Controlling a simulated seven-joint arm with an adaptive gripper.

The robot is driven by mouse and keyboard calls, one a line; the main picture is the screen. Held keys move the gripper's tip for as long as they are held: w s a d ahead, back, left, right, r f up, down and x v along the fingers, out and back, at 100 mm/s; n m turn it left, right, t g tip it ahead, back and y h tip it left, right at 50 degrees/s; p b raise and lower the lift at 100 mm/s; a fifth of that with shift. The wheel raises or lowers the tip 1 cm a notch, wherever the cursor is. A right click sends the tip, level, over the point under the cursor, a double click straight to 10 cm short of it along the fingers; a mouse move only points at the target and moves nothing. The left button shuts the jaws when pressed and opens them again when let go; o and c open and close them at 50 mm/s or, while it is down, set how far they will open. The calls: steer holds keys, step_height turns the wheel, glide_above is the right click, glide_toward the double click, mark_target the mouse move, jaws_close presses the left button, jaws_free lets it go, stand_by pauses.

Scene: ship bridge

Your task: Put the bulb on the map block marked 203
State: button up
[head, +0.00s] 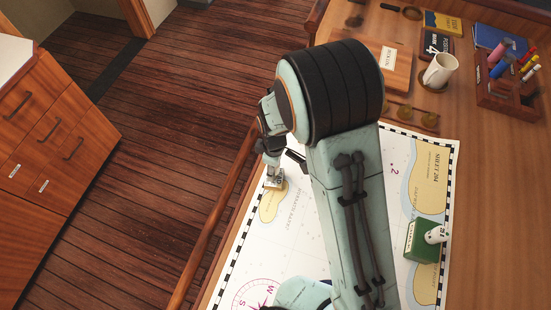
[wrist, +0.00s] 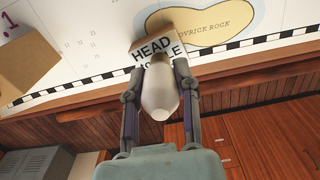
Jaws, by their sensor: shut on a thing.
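My gripper (wrist: 158,80) is shut on a pale, rounded bulb (wrist: 160,97) in the wrist view, with one finger on each side of it. A small block (wrist: 172,47) with a tan top and a white face lettered "HEAD" lies on the map just beyond the bulb; a second line of letters is partly hidden. I cannot tell whether bulb and block touch. In the head view my gripper (head: 272,160) is over the map's left side, above a small pale block (head: 274,182). The bulb is not clear there. I cannot read 203 on any block.
The map (head: 300,240) covers the table's front. A mug (head: 439,71) and pen holder (head: 505,92) stand at the back. A wooden rail (head: 212,225) borders the left edge. A brown block (wrist: 25,68) is left in the wrist view.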

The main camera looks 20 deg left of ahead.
steer(key=shift+f, duration=0.15)
steer(key=o, duration=0.9)
steer(key=shift+f, duration=0.1)
steer(key=shift+c, duration=0.2)
step_height(320, 180, up, 12)
steer(key=shift+r, duration=0.2)
steer(key=s+d+r+m, duration=0.3)
steer(key=d+r+m, duration=0.35)
steer(key=d, duration=0.45)
steer(key=s+d+r+m, duration=0.1)
steer(key=s+d+m, duration=0.8)
steer(key=s+m, duration=0.1)
steer(key=shift+s+r+y, duration=0.3)
steer(key=shift+s+y, duration=0.1)
steer(key=shift+s, duration=0.3)
